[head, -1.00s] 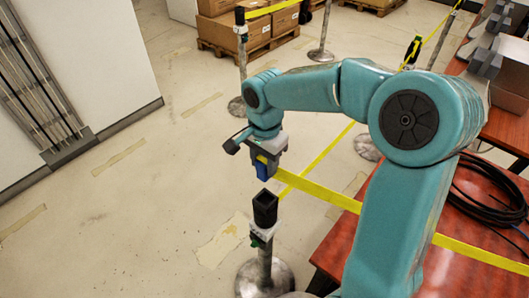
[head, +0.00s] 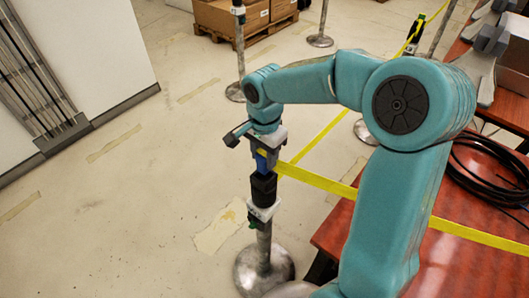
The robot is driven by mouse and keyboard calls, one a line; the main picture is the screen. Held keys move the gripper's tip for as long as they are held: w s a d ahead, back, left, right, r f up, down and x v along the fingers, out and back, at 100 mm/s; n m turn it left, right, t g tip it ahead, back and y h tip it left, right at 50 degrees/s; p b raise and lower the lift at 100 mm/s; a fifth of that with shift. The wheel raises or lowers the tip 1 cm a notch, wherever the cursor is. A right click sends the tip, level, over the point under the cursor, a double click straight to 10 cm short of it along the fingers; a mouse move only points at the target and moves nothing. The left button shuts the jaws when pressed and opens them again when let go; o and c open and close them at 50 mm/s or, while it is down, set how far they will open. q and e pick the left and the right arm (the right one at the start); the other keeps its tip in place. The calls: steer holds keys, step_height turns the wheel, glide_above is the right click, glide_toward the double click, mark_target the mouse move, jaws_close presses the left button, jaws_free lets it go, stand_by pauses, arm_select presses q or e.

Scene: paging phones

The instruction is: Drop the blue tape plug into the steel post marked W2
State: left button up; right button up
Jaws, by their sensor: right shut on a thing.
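My right gripper (head: 265,148) is shut on the blue tape plug (head: 262,161), from which a yellow tape (head: 320,181) runs off to the right. The plug is upright, directly above the black square socket (head: 264,186) on top of the near steel post (head: 264,243). Its lower end is at the socket's mouth; I cannot tell how far it is in. A white label (head: 262,209) sits below the socket, but its marking is too small to read. My left gripper is not in view.
A reddish wooden table (head: 440,258) with a coil of black cable (head: 485,175) stands at the right. More steel posts stand behind, one (head: 239,45) near pallets of cardboard boxes (head: 228,16). The floor to the left is clear.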

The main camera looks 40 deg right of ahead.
mark_target(264, 166)
step_height(264, 166, down, 3)
steer(key=shift+w+d+b, duration=0.1)
steer(key=shift+b, duration=0.75)
steer(key=shift+f+b, duration=0.45)
steer(key=shift+f+b, duration=0.65)
stand_by(0.4)
steer(key=o, duration=0.8)
step_height(264, 166, up, 11)
steer(key=p, duration=0.8)
steer(key=shift+r, duration=0.1)
